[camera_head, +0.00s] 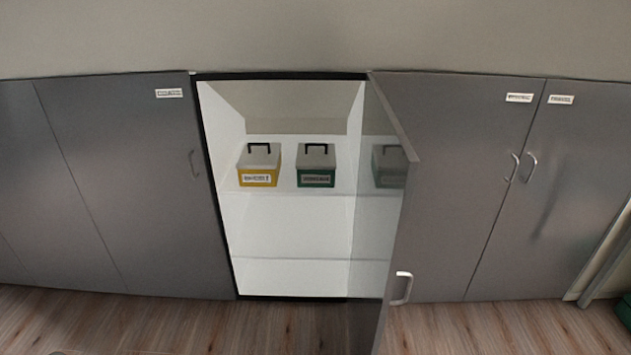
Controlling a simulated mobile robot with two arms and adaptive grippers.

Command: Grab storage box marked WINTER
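Two lidded storage boxes with black handles stand side by side on the upper shelf of an open cabinet. The left one is a yellow box (259,167) with a white label. The right one is a green box (316,167) with a white label. The print on both labels is too small to read surely, so I cannot tell which is marked WINTER. A dim greenish box shape shows on the inner side of the open door, seemingly a reflection. Neither of my grippers is in view.
The open grey cabinet door (405,230) juts out right of the boxes. The lower shelves (300,228) look empty. Closed grey doors (120,200) flank the opening. Wooden floor (180,325) in front is clear. A green object (624,310) shows at the right edge.

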